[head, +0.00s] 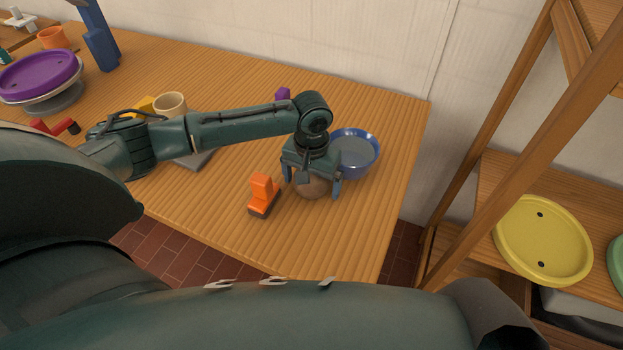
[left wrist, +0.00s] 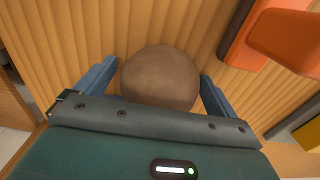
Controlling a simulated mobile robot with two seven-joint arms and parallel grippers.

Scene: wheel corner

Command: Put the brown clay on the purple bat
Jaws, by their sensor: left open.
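The brown clay (head: 312,187) is a round ball on the wooden table in the head view, partly hidden by my left gripper. My left gripper (head: 312,190) points down over it, open, with one blue finger on each side. In the left wrist view the clay (left wrist: 160,77) lies between the two fingers (left wrist: 158,85), with a visible gap at least on the left side. The purple bat (head: 40,75) is a round disc on a grey wheel at the far left of the table. My right gripper is not in view.
A blue bowl (head: 355,152) stands right behind the clay. An orange-handled tool (head: 262,193) is just left of it. A cream cup (head: 171,105) and a blue upright object (head: 100,42) stand farther left. A yellow bat (head: 542,240) is on the shelf at right.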

